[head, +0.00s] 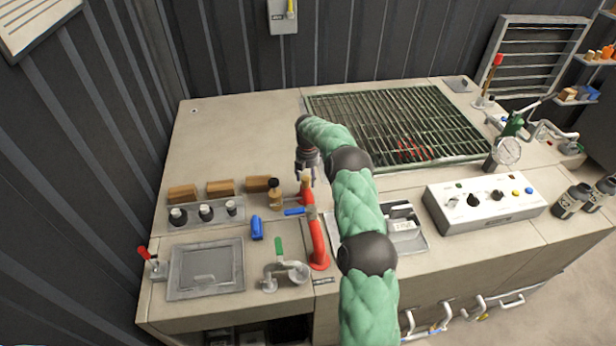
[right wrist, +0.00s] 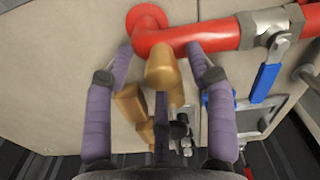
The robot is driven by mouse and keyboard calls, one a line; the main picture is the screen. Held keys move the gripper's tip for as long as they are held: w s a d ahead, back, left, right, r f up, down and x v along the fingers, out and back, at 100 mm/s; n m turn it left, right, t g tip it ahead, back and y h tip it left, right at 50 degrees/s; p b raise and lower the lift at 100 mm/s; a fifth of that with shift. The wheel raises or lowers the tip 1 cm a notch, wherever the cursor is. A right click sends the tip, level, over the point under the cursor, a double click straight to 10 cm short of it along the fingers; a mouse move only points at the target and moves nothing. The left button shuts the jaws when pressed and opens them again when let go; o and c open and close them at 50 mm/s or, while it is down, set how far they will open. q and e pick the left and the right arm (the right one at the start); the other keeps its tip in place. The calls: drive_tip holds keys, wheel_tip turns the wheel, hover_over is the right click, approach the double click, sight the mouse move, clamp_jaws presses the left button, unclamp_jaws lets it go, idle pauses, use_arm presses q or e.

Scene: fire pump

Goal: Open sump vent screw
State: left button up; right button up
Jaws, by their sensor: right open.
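My right gripper is open, pointing down. My left gripper is not in view.
A blue valve lever (right wrist: 265,82) sits on the pipe. A grey tray (head: 418,242) lies right of my arm. The bench's back left is clear.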

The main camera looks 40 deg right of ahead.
sight(308, 177)
drive_tip(key=shift+w+r, duration=0.15)
drive_tip(key=shift+r, duration=0.4)
wheel_tip(308, 177, up, 11)
drive_tip(key=shift+d+f, duration=0.1)
idle(0.4)
